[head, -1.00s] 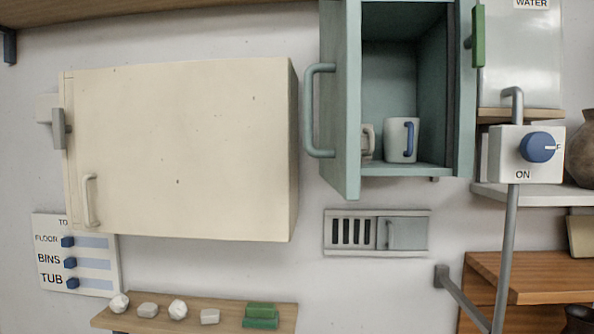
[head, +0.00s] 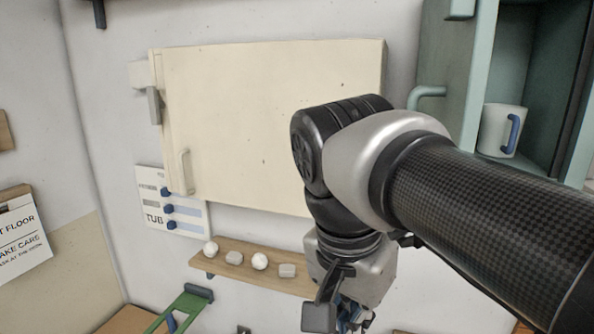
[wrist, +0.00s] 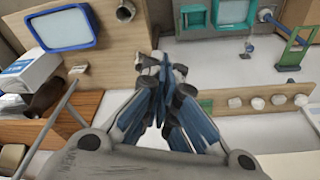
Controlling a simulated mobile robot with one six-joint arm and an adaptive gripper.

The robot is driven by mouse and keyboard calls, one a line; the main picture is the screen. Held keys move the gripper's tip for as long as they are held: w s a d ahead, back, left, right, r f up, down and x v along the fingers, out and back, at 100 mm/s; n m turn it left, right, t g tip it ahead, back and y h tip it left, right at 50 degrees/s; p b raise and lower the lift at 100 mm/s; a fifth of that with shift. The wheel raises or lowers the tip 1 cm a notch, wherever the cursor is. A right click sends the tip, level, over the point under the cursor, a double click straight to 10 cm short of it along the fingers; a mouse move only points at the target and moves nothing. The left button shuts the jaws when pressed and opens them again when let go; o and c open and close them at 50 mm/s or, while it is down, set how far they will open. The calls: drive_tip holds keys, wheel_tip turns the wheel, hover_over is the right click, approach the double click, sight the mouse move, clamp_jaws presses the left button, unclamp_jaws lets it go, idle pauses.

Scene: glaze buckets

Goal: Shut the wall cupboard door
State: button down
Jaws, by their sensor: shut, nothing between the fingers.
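The teal wall cupboard (head: 547,25) hangs on the wall at the right of the head view. Its door (head: 455,55) stands open towards me, with a teal handle (head: 428,92) on it. A white mug (head: 497,130) with a blue handle stands inside. My arm hides the lower part of the door and cupboard. My gripper (head: 350,316) hangs below the cream cupboard, apart from the teal door, and is partly cut off at the bottom edge. In the wrist view my gripper (wrist: 162,62) is shut and empty, and the teal door cannot be made out surely.
A cream cupboard (head: 270,110), its door closed, hangs left of the teal one, partly behind my arm. Below it are a switch panel (head: 185,222) and a wooden shelf (head: 230,268) with several small pale pieces. A green frame (head: 187,302) stands at lower left.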

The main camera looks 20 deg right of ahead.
drive_tip(key=w+r+m+g+h+p, duration=0.1)
drive_tip(key=w+r+m+g+p, duration=0.15)
drive_tip(key=r+m+p, duration=0.6)
drive_tip(key=w+r+m+g+h+p, duration=0.1)
drive_tip(key=w+r+m+p, duration=0.25)
drive_tip(key=r, duration=1.05)
drive_tip(key=s+d+f, duration=0.4)
drive_tip(key=d+f, duration=0.3)
drive_tip(key=f, duration=0.1)
drive_tip(key=shift+s+f, duration=0.2)
